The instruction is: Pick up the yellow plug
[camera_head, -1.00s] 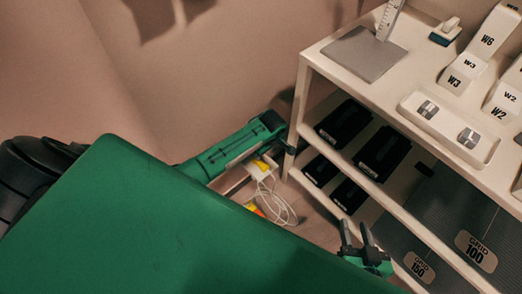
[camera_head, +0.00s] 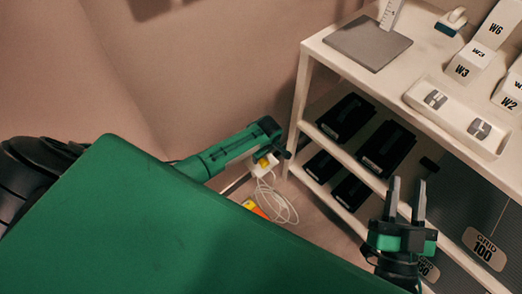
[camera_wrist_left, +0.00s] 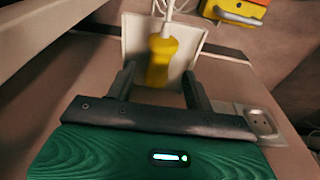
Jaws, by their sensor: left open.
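The yellow plug (camera_wrist_left: 162,52) stands out from a white socket plate (camera_wrist_left: 135,38) in the left wrist view, with a white cord at its far end. My left gripper (camera_wrist_left: 159,72) is open, its two fingers on either side of the plug with gaps showing. In the head view the plug (camera_head: 263,161) is a small yellow patch under my left arm's end; the left fingers are hard to make out there. My right gripper (camera_head: 405,186) is open and empty, fingers upward, in front of the shelf.
A white shelf unit (camera_head: 340,67) stands at right, with black cases (camera_head: 386,150) on its lower level. A white cable (camera_head: 277,203) loops down near a yellow-orange box (camera_head: 253,208). Another socket (camera_wrist_left: 262,123) sits right of the left gripper.

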